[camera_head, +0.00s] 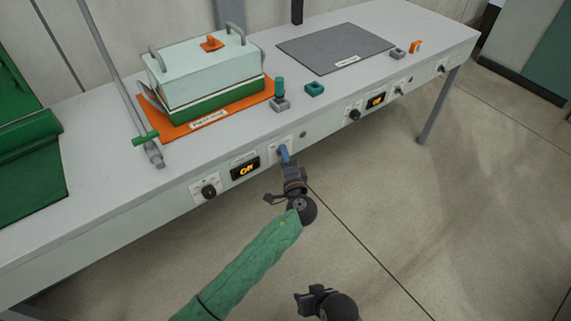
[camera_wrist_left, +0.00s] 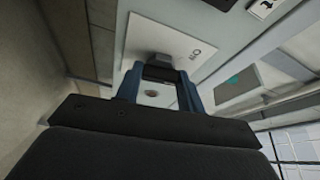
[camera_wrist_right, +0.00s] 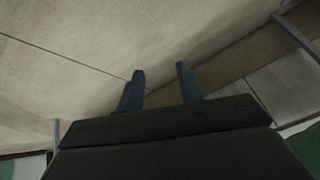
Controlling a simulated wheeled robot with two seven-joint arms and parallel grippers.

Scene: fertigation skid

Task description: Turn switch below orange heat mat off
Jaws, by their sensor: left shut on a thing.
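The orange heat mat (camera_head: 172,132) lies on the bench under a lidded box. On the bench's front panel below it, a small display (camera_head: 245,170) reads "Off". To its right is a white switch plate, also in the left wrist view (camera_wrist_left: 190,38). My left gripper (camera_head: 284,153) is at this plate, its blue fingers shut on the dark switch (camera_wrist_left: 158,70); they hide most of it in the head view. My right gripper (camera_head: 303,297) hangs low over the floor, away from the bench; the right wrist view shows its fingers apart and empty (camera_wrist_right: 160,80).
A black knob (camera_head: 209,192) sits left of the display. Further right on the panel are another knob (camera_head: 354,114) and display (camera_head: 376,100), below a grey mat (camera_head: 335,45). A pale green lidded box (camera_head: 205,72) stands on the orange mat. The floor before the bench is clear.

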